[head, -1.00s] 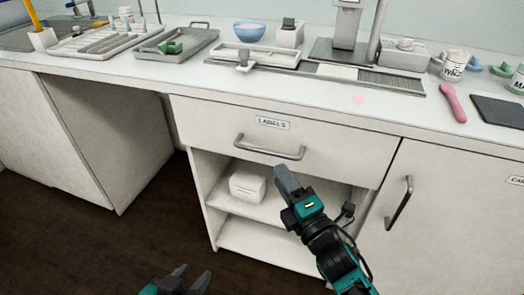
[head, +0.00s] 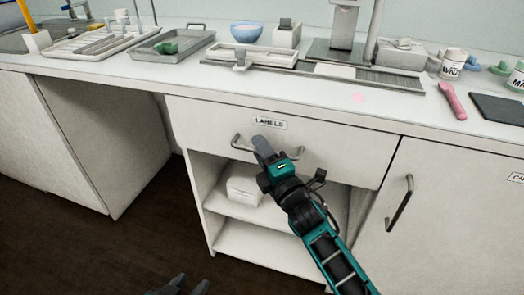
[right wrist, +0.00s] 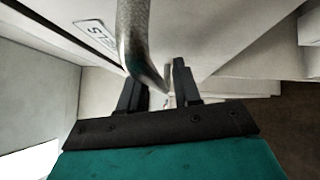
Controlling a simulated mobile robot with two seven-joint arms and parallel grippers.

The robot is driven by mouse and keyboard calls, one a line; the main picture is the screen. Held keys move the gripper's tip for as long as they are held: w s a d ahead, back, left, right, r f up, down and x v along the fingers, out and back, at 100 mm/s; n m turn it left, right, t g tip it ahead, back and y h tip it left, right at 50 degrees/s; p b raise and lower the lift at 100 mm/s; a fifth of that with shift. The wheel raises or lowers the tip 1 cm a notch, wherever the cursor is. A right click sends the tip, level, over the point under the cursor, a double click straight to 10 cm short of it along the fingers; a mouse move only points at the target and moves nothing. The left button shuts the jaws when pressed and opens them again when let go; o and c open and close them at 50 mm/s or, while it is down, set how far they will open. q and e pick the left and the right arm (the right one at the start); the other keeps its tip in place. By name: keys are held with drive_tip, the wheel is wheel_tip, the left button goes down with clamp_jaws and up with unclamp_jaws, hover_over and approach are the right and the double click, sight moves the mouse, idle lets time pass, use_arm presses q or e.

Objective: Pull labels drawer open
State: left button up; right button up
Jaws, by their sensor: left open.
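The labels drawer (head: 335,150) is the white front under the counter, marked with a "LABELS" plate (head: 270,123). It is shut. Its metal bar handle (head: 240,144) is partly hidden behind my right gripper (head: 262,147). In the right wrist view, the handle (right wrist: 134,35) runs down toward the gap between my right fingertips (right wrist: 160,80). These fingers are apart with the bar's end between or just beyond them; I cannot tell whether they touch it. My left gripper (head: 185,284) is open and empty at the bottom edge, low over the floor.
Below the drawer are open shelves with a white box (head: 243,188). A cupboard door with a vertical handle (head: 399,204) stands to the right. The counter (head: 190,72) above holds trays, a blue bowl (head: 247,34) and a scale-like device. Open floor lies in front at left.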

use_arm(q)
drive_tip(key=shift+w+r, duration=0.1)
use_arm(e)
clamp_jaws()
use_arm(q)
drive_tip(key=shift+a+r, duration=0.1)
use_arm(e)
drive_tip(key=shift+s, duration=0.15)
